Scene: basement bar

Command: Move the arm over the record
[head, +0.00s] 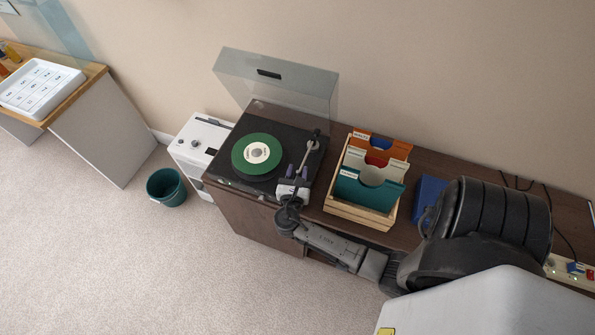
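The record player (226,168) stands on the dark wooden cabinet with its clear lid (275,80) raised. A green record (242,160) with a pale label lies on the platter. The tonearm (306,156) is at the right side of the deck, clear of the record, running from its pivot at the back toward the front. My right gripper (296,173) is at the front right of the deck, at the tonearm's front end. Its two fingertips stand apart, and the tonearm's end is close to or between them; contact cannot be told. My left gripper is out of view.
A wooden crate (353,214) with several record sleeves stands right of the player, close to my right arm. A blue book or box (430,190) is further right. A white appliance (203,136) and teal bin (166,187) are left.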

